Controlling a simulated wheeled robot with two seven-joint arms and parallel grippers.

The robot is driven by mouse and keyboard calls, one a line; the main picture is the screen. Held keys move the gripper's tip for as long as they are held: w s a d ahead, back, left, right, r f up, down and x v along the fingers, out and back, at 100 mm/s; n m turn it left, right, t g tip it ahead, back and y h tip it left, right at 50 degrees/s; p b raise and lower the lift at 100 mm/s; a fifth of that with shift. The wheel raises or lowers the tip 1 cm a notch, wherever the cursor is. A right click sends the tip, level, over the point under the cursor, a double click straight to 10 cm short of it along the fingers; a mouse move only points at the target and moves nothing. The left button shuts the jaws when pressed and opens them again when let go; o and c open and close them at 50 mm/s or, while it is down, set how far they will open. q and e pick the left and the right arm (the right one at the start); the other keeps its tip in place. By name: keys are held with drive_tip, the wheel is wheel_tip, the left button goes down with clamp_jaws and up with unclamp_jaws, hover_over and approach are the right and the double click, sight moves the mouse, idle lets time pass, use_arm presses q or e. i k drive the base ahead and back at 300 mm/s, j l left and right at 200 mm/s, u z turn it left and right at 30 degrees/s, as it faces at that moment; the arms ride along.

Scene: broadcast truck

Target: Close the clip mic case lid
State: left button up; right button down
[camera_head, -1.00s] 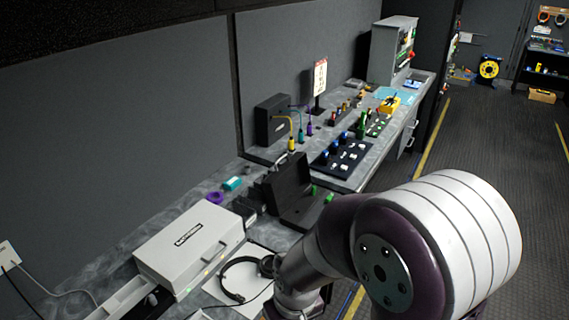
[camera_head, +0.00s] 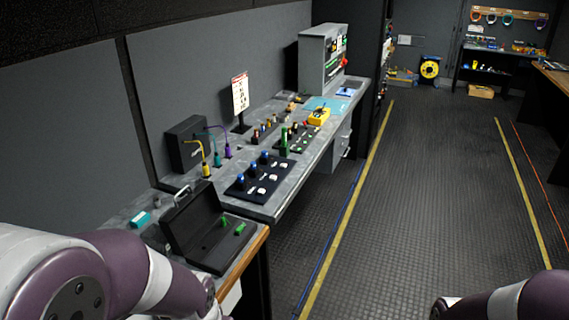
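The clip mic case (camera_head: 208,262) is a black case on the near end of the grey counter, in the lower left of the head view. Its lid (camera_head: 190,218) stands open, tilted up on the left side. Two green items (camera_head: 231,226) lie in its base. My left arm comes in from the lower left, beside and in front of the case; its gripper is not visible. Part of my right arm shows at the lower right edge; its gripper is not visible either.
Behind the case stand a dark panel with blue knobs (camera_head: 259,174), a black box with coloured cables (camera_head: 187,144) and a sign (camera_head: 240,95). A teal item (camera_head: 141,219) lies left of the lid. The floor (camera_head: 420,200) on the right is clear.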

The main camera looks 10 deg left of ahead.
sight(187, 222)
drive_tip(key=i+l+z, duration=0.15)
drive_tip(key=i+l, duration=0.15)
drive_tip(key=i, duration=0.15)
drive_tip(key=i+l+z, duration=0.15)
drive_tip(key=i, duration=0.3)
drive_tip(key=i+l+z, duration=0.1)
drive_tip(key=i+l, duration=0.15)
drive_tip(key=i, duration=0.2)
drive_tip(key=i+u, duration=0.25)
drive_tip(key=u, duration=0.15)
drive_tip(key=i+u, duration=0.25)
drive_tip(key=u, duration=0.2)
drive_tip(key=i+l+u, duration=0.2)
drive_tip(key=u, duration=0.2)
drive_tip(key=i+l+u, duration=0.2)
drive_tip(key=u, duration=0.2)
